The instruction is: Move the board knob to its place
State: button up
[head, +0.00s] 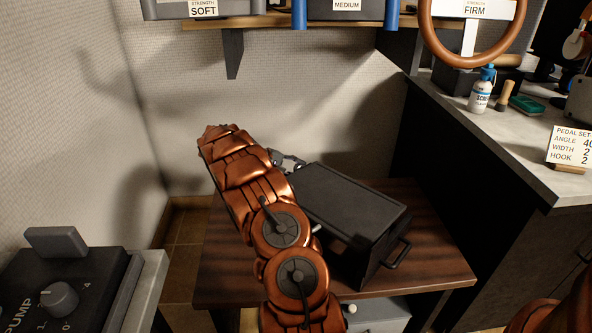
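I cannot tell for sure which thing is the board knob. A round grey knob (60,299) sits on the black pump panel (28,287) at the lower left, beside numbers. A small pale round knob (350,309) shows below the front edge of the wooden table, next to my arm. My copper arm reaches across the table. My gripper (287,161) shows only in part as grey pieces behind the arm, at the far left corner of a black lidded box (345,199). Its fingertips and anything between them are hidden.
The black box, with a side handle (398,254), stands on the wooden table (440,258). A counter (500,140) at right holds a white bottle (481,92), a brush (504,95) and a pedal sign (571,147). Floor shows left of the table.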

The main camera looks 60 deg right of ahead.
jog(key=o, duration=1.1)
jog(key=shift+o, duration=0.2)
jog(key=v, duration=1.2)
